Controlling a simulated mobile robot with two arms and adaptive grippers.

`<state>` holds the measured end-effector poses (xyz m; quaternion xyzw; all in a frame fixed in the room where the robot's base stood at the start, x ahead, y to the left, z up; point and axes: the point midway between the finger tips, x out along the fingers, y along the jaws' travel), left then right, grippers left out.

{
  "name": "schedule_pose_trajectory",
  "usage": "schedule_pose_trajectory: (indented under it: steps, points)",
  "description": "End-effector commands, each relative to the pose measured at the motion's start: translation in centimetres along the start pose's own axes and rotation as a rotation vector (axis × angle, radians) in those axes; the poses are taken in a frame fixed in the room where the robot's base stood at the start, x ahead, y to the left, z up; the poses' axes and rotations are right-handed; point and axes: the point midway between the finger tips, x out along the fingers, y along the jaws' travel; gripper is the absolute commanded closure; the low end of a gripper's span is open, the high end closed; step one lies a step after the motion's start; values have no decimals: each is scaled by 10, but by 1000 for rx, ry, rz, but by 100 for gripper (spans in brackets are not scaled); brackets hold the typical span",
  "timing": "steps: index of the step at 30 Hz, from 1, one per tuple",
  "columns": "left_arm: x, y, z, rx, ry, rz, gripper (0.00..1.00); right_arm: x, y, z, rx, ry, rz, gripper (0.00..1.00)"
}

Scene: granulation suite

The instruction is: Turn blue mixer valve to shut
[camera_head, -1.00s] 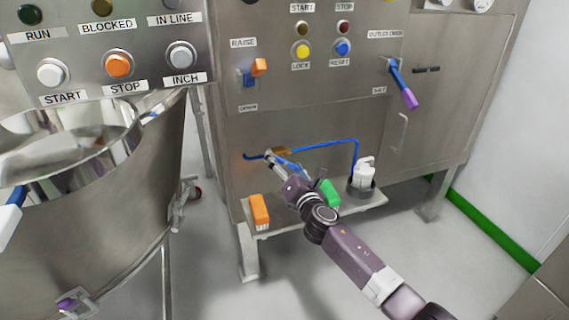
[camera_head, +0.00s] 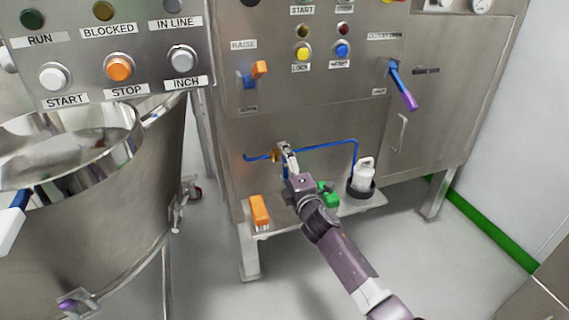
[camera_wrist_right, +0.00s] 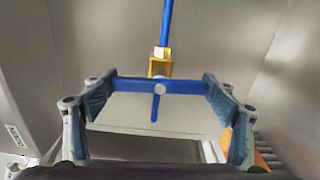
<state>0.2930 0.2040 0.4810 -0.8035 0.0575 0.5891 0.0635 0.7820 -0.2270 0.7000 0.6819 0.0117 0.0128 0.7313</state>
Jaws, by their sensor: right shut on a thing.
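The blue mixer valve has a brass body (camera_head: 275,155) on a thin blue pipe, low on the front of the steel cabinet. In the right wrist view, the brass body (camera_wrist_right: 158,64) is just beyond the blue handle (camera_wrist_right: 138,86). That handle lies crosswise to the pipe, between the two finger pads. My right gripper (camera_head: 285,149) reaches the valve from the lower right. In the wrist view, my right gripper (camera_wrist_right: 158,95) is shut on the handle, one pad at each end. My left gripper cannot be made out.
A low shelf (camera_head: 288,222) below the valve holds an orange block (camera_head: 259,211), a green object (camera_head: 328,194) and a white bottle (camera_head: 364,174). A steel bowl (camera_head: 150,170) stands left. A blue-and-purple lever (camera_head: 403,85) sticks out upper right.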

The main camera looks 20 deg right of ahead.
Motion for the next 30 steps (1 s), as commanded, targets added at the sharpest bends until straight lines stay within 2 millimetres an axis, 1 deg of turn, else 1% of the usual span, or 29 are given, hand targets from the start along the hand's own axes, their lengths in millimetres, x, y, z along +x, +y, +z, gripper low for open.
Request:
schedule_pose_trajectory:
  steps: [8,22,23,27,30]
  points:
    - [7,1,2,1,-8,1,60,0,-1,0,76,-1,-2,45]
    - [7,2,4,-1,-10,5,60,0,-1,0,92,-1,-2,45]
    - [7,2,4,-1,-11,5,60,0,-1,0,92,-1,-2,19]
    - [7,3,4,-1,-12,5,60,0,-1,0,90,-1,-2,3]
    - [7,3,4,-1,-12,5,60,0,-1,0,88,-1,-2,3]
